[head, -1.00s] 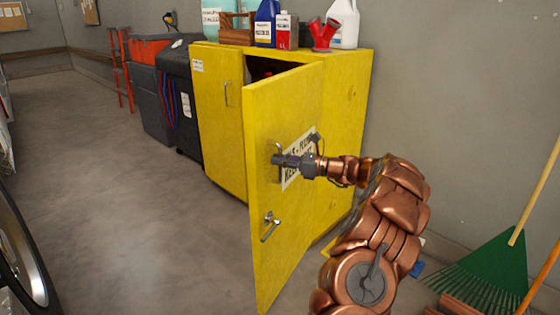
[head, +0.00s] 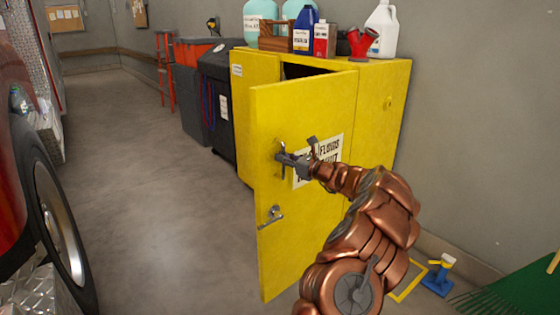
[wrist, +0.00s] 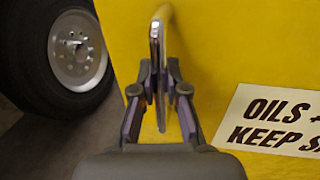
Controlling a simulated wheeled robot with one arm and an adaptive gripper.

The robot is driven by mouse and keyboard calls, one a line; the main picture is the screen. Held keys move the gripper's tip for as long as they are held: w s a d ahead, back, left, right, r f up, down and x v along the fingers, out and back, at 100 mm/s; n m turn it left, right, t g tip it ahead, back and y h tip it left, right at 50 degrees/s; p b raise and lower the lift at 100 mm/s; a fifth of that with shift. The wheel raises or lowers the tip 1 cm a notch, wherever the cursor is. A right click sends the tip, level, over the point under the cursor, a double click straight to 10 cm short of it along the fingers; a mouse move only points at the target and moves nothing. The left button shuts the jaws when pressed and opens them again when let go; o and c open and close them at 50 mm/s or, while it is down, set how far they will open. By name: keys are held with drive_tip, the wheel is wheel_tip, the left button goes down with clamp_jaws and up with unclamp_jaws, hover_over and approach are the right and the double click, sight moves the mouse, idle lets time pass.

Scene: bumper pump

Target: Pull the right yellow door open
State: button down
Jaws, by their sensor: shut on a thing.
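The right yellow door (head: 300,229) of the yellow cabinet (head: 390,100) stands swung open toward me in the head view, with a dark gap at its top. It bears a metal pull handle (head: 282,159), a lever latch (head: 270,215) lower down and a white label (head: 328,152). My gripper (head: 281,158) is shut on the pull handle. In the wrist view the handle (wrist: 157,45) runs between the fingers of my gripper (wrist: 160,108), against the yellow door face (wrist: 225,50).
Bottles and cans, such as a white jug (head: 382,28), stand on the cabinet. A red vehicle's wheel (head: 58,220) is at the left. Open floor (head: 165,190) lies between. A blue object (head: 438,277) and a green rake (head: 515,290) are at the lower right.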

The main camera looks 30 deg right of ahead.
drive_tip(key=shift+d, duration=0.1)
drive_tip(key=c, duration=1.2)
unclamp_jaws()
drive_tip(key=v, duration=1.2)
